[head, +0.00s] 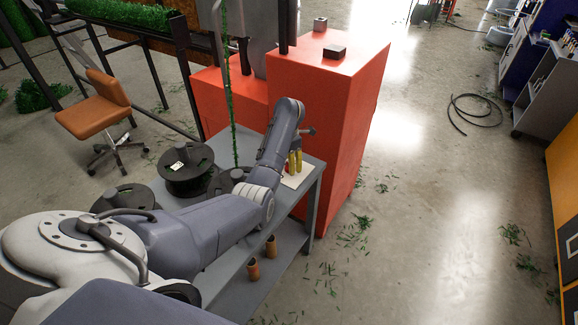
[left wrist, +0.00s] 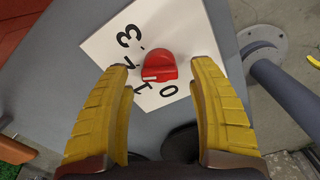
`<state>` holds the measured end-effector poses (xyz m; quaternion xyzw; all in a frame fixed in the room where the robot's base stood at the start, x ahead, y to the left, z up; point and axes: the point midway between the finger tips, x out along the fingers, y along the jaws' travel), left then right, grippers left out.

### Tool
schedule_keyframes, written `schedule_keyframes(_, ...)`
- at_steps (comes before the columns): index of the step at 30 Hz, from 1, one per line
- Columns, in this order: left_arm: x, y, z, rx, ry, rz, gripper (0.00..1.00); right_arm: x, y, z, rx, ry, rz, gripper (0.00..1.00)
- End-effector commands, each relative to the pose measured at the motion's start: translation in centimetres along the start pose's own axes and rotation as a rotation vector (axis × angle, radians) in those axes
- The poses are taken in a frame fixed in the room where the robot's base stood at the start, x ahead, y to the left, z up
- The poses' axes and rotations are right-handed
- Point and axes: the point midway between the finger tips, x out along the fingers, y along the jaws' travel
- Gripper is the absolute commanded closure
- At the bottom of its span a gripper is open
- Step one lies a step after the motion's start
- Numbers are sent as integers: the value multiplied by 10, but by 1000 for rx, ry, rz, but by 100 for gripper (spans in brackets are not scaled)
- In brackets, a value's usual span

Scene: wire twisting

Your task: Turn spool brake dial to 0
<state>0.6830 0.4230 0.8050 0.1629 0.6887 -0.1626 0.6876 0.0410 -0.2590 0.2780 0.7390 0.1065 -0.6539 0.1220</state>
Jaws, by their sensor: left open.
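The red brake dial (left wrist: 160,66) sits on a white card (left wrist: 103,45) printed with black numerals, including 3, 1 and 0. A white mark shows on the dial's near edge, on the side toward the 1; its exact setting is hard to tell. My left gripper (left wrist: 161,68) is open, with one yellow finger on each side of the dial and a visible gap on both sides. In the head view my left gripper (head: 296,160) points down over the card (head: 298,180) at the table's right end. My right gripper is out of view.
The grey table (head: 309,197) holds several black spools (head: 186,165) left of the card. A green strand (head: 230,90) rises near them. A tall orange-red cabinet (head: 335,110) stands close behind and right of the table. Two copper-coloured cylinders (head: 270,246) stand on the lower shelf.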

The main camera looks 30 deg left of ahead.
Motion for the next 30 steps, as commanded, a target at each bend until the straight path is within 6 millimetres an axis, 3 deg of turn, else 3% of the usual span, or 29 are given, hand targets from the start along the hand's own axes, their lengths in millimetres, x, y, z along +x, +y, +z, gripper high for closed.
schedule_keyframes(6, 11, -1, 1, 0, -1, -1, 40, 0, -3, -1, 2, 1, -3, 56)
schedule_keyframes(17, 13, 0, 0, 0, -1, 0, 38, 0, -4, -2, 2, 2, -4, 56)
schedule_keyframes(30, 13, 0, 0, 0, -1, 0, 89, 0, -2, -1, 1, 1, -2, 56)
